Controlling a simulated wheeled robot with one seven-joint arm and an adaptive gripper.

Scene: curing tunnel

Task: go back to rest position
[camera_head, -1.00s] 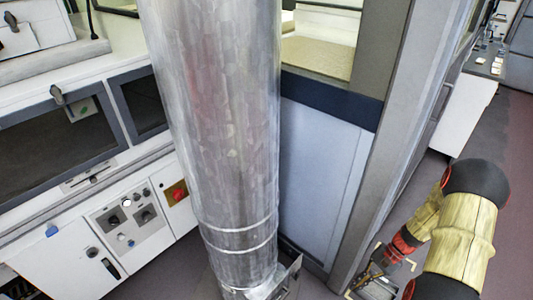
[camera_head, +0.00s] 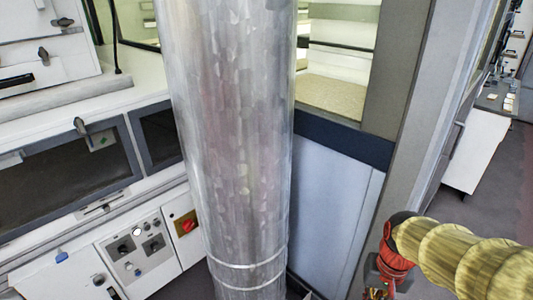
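My arm, covered in yellowish ribbed sleeving with red and black joints, reaches in from the right edge. Its wrist end (camera_head: 395,243) hangs at the lower right, in front of the grey post. My gripper (camera_head: 377,291) shows only in part below the wrist, cut by the bottom edge. Its fingers are not clear, so I cannot tell whether it is open or shut. Nothing held by it is visible.
A thick shiny metal pipe (camera_head: 235,140) stands upright close in front. Behind it on the left are white machine cabinets with a control panel (camera_head: 138,245) and red switch (camera_head: 187,225). A grey post (camera_head: 425,120) stands right of centre. Dark floor (camera_head: 490,210) is clear at right.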

